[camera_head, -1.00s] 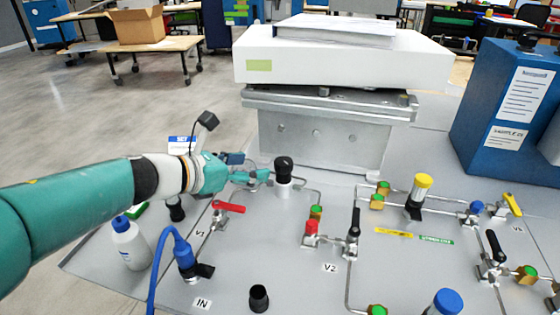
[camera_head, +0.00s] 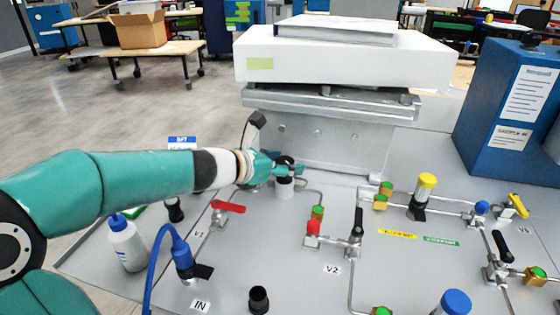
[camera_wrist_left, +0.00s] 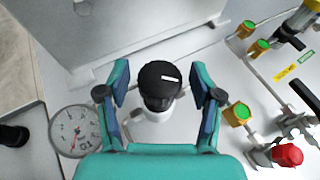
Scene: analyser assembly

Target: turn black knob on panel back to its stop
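The black knob (camera_wrist_left: 160,84) sits on top of a white cylindrical body (camera_wrist_left: 155,125) on the panel (camera_head: 300,255). A white mark shows on the knob's top in the left wrist view. My left gripper (camera_wrist_left: 164,90) is open, with one finger on each side of the knob and a visible gap to each. In the head view the left gripper (camera_head: 290,172) is at the knob (camera_head: 285,160) and partly hides it. My right gripper is not in view.
A round gauge (camera_wrist_left: 74,131) lies left of the knob. A red-handled valve (camera_head: 228,207) and a black-handled valve (camera_head: 357,228) stand nearby. A metal stand (camera_head: 325,130) bearing a white box (camera_head: 345,58) rises just behind.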

